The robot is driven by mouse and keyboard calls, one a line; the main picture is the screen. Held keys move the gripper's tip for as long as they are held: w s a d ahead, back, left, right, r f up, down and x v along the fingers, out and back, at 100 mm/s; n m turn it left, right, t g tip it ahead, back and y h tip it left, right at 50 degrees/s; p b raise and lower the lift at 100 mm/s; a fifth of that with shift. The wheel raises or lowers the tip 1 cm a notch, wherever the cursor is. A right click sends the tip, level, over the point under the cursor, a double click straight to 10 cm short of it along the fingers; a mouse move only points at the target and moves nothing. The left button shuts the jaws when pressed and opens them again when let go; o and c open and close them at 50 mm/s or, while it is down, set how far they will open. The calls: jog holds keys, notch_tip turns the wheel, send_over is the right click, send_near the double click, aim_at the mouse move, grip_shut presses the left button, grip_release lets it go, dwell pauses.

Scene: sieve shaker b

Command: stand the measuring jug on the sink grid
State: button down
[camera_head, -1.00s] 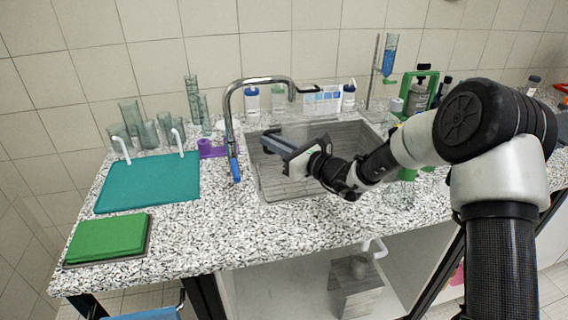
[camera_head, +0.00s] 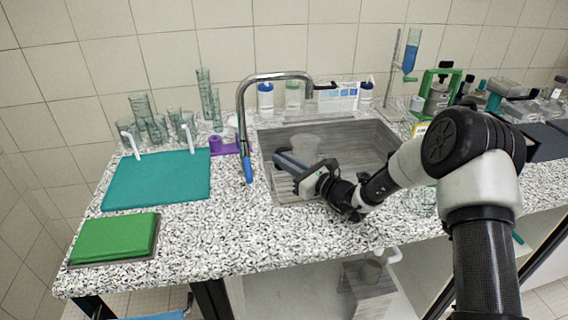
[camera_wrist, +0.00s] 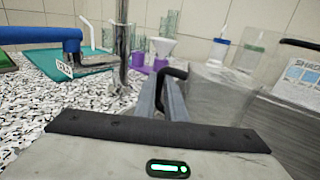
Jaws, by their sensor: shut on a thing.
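The measuring jug (camera_head: 305,147) is clear and hard to make out in the head view, over the left part of the sink. In the wrist view its clear wall (camera_wrist: 222,95) stands to the right of the fingers, roughly upright, with a dark handle (camera_wrist: 172,73) between them. My gripper (camera_head: 284,158) is shut on that handle; its fingers also show in the wrist view (camera_wrist: 165,95). The sink (camera_head: 360,140) has a grey, striped bottom, and I cannot pick out a separate grid. I cannot tell whether the jug touches the bottom.
A curved tap (camera_head: 242,120) with a blue-tipped lever (camera_head: 247,170) stands close left of my gripper. A purple holder (camera_head: 218,146), glassware (camera_head: 150,125) and a teal mat (camera_head: 155,182) lie further left. Bottles (camera_head: 265,98) line the back. Right of the jug, the sink is clear.

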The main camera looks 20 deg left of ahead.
jog(key=shift+f, duration=0.35)
jog(key=shift+f, duration=0.1)
jog(key=c, duration=1.8)
grip_release()
